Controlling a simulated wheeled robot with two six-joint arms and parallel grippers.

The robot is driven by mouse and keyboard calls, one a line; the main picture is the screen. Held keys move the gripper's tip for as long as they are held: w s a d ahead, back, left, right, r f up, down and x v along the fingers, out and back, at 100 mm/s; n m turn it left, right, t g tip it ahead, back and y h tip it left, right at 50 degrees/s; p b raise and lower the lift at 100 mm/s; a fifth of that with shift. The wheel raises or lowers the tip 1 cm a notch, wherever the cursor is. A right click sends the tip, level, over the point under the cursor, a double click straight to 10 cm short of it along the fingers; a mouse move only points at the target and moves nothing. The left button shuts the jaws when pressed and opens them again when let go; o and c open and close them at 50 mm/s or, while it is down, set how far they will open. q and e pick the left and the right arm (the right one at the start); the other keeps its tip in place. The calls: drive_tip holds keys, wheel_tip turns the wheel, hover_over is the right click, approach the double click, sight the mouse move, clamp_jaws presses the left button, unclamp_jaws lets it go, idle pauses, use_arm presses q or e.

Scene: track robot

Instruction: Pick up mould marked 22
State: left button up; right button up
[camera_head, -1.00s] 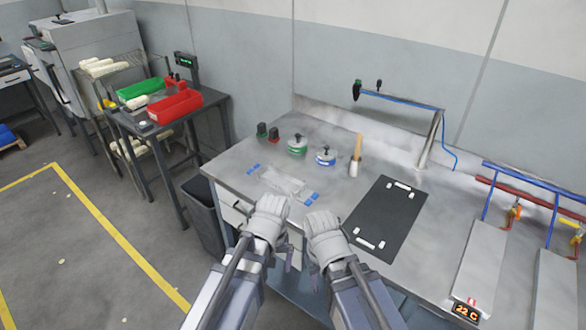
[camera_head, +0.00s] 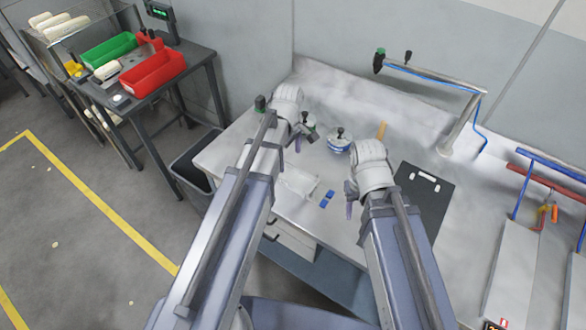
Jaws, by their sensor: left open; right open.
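No marking 22 is legible on any object, so I cannot tell which one is the mould. A round pale item with a green band and dark knob (camera_head: 310,121) stands on the bench, partly hidden by my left gripper. A similar round item with a blue band (camera_head: 339,143) stands to its right. My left gripper (camera_head: 299,132) is open, close to the green-banded item in the picture; contact cannot be told. My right gripper (camera_head: 350,198) is open and empty over the bench, below and right of the blue-banded item.
A clear bag with blue tabs (camera_head: 298,184) lies on the bench (camera_head: 240,150). A black board (camera_head: 428,190) lies right of my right gripper. A wooden handle (camera_head: 381,130) shows behind it. Red (camera_head: 155,72) and green (camera_head: 108,50) trays stand on a side table. A dark bin (camera_head: 190,165) stands beside the bench.

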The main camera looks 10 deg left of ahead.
sight(290, 177)
use_arm(q)
wheel_tip(290, 177, down, 3)
drive_tip(key=shift+r+b, duration=0.2)
drive_tip(key=shift+b, duration=1.05)
use_arm(e)
wheel_tip(290, 177, down, 3)
drive_tip(key=shift+r, duration=0.2)
use_arm(q)
drive_tip(key=shift+s, duration=0.1)
use_arm(e)
drive_tip(key=shift+s+f, duration=0.1)
use_arm(q)
wheel_tip(290, 177, down, 5)
drive_tip(key=b, duration=0.5)
drive_tip(key=shift+f, duration=0.15)
use_arm(e)
wheel_tip(290, 177, down, 5)
drive_tip(key=shift+f, duration=0.1)
use_arm(q)
drive_tip(key=shift+c, duration=0.4)
